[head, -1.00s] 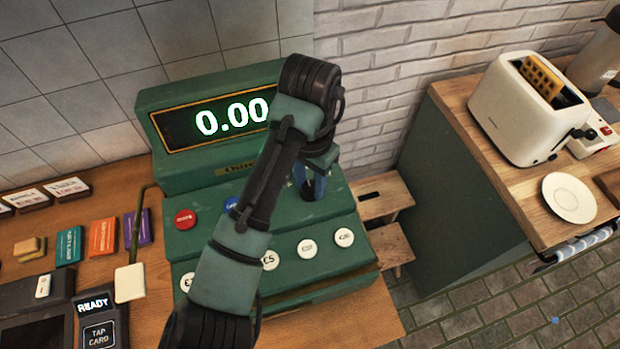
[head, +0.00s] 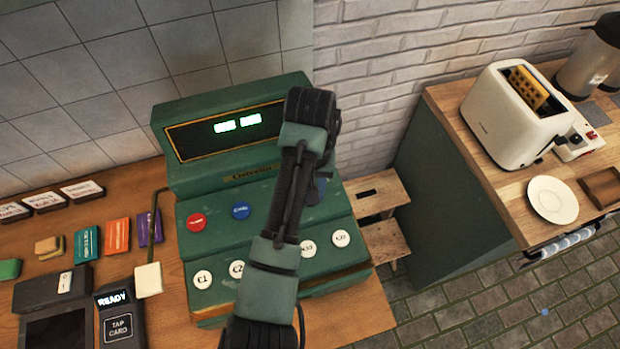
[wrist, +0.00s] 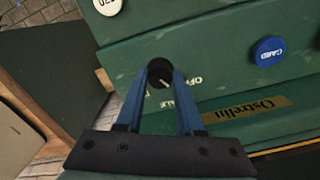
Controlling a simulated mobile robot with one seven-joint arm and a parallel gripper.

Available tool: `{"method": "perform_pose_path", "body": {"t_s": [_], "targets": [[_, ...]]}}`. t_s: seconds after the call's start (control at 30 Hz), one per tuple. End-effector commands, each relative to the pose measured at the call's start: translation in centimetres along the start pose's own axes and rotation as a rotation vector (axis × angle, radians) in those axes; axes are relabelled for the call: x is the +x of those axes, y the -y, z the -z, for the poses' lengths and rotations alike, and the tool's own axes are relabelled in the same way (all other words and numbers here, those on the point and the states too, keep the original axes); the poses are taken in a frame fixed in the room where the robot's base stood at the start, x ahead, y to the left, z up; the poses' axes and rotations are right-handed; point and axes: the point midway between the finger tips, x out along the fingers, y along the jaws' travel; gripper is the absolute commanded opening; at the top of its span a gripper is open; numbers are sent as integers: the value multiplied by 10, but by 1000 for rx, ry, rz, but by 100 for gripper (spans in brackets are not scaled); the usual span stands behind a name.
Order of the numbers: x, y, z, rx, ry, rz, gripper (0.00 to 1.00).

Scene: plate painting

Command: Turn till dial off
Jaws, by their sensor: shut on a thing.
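The green till (head: 215,268) stands on the wooden counter, and its display (head: 232,130) shows two short glowing green groups that I cannot read. In the wrist view the small round black dial (wrist: 159,69) with a pale pointer mark sits on the till's face, beside partly covered white lettering for OFF and SALE. My gripper (wrist: 159,84) is shut on the dial, with one blue finger on each side of it. In the head view my arm hides the dial and most of the gripper.
Red (head: 196,222) and blue (head: 241,211) buttons and several white ones sit on the till near my arm. A card reader (head: 118,318) stands at left. A wooden stool (head: 378,195) is right of the till, then a counter with a toaster (head: 515,115) and white plate (head: 553,199).

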Motion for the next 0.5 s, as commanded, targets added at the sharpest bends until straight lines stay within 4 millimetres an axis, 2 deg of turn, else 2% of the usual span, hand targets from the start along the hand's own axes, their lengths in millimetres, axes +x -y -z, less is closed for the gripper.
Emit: {"method": "perform_pose_path", "body": {"t_s": [0.2,0.5], "targets": [[-2,-1,0,-134,2,-1,0],[0,0,0,-232,1,0,0]]}}
